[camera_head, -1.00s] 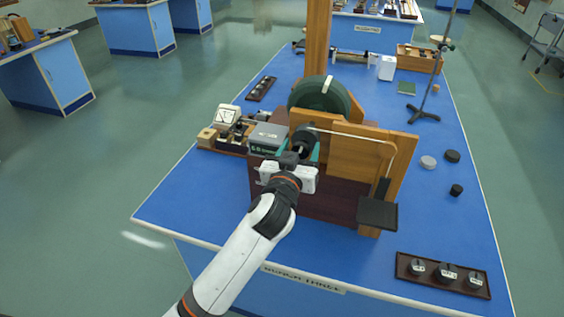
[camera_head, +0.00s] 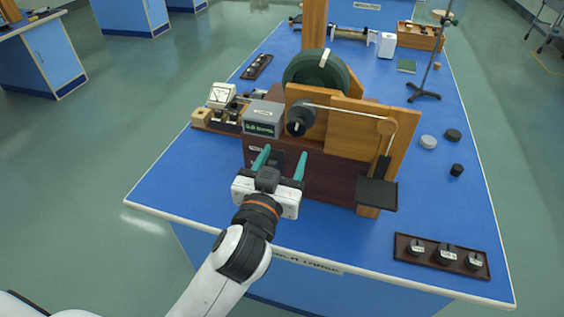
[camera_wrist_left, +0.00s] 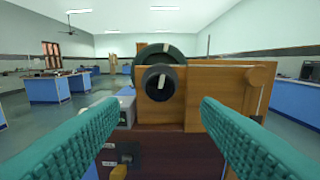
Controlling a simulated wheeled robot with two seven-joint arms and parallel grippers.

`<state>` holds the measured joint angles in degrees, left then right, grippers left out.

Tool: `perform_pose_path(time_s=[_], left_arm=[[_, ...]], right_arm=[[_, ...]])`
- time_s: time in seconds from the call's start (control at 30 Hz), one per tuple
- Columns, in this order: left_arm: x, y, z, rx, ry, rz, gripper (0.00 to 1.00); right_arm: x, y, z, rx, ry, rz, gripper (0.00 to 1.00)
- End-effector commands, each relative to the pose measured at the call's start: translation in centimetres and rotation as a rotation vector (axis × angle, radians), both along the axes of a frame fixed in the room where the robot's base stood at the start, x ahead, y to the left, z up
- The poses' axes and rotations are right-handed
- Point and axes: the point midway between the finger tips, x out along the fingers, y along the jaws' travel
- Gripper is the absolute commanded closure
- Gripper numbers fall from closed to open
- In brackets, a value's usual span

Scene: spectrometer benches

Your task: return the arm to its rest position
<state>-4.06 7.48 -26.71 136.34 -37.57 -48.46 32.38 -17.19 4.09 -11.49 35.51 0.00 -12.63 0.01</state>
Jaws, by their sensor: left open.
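My left gripper (camera_head: 279,163) is open and empty, with two teal fingers apart. It is in front of the wooden apparatus (camera_head: 350,128), above the front part of the blue bench. In the left wrist view its fingers (camera_wrist_left: 158,132) frame the apparatus, with the black round knob (camera_wrist_left: 160,82) ahead between them and clear of both. In the head view the knob (camera_head: 299,116) is beyond the fingertips, on the upright wooden panel. My right gripper is in neither view.
A grey box with a green display (camera_head: 264,118) stands left of the knob. A dark tray with several weights (camera_head: 441,257) lies at the front right. A black plate (camera_head: 377,194) juts out at the apparatus's right. The bench's front left surface (camera_head: 185,190) is clear.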

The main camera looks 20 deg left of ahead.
Motion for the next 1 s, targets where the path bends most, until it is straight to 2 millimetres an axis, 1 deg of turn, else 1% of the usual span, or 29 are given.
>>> perform_pose_path(time_s=[0.47,0.57,0.67,0.77,0.8,0.87,0.9,0.97,1.0], left_arm=[[-0.1,0.0,0.0,-0.001,0.000,0.000,0.42],[-0.3,0.4,-0.9,0.001,0.035,0.007,0.42],[-1.1,1.7,-4.1,0.012,0.164,0.034,0.42],[-3.5,3.7,-9.5,0.034,0.390,0.058,0.42],[-4.9,4.5,-11.7,0.048,0.491,0.061,0.42],[-7.2,5.4,-14.7,0.065,0.634,0.054,0.42],[-8.7,5.8,-16.3,0.075,0.718,0.045,0.42],[-11.0,6.4,-18.3,0.089,0.831,0.025,0.42],[-12.5,6.7,-19.5,0.098,0.902,0.009,0.42]], right_arm=[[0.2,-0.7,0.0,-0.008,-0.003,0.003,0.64],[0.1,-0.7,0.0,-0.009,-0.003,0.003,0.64],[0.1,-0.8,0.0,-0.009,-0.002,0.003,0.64],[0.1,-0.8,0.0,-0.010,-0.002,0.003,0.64],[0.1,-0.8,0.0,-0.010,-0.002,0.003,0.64],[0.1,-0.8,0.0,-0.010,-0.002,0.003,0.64],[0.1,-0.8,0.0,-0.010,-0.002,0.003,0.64],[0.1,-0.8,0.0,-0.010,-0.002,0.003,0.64],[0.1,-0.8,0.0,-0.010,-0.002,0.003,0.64]])
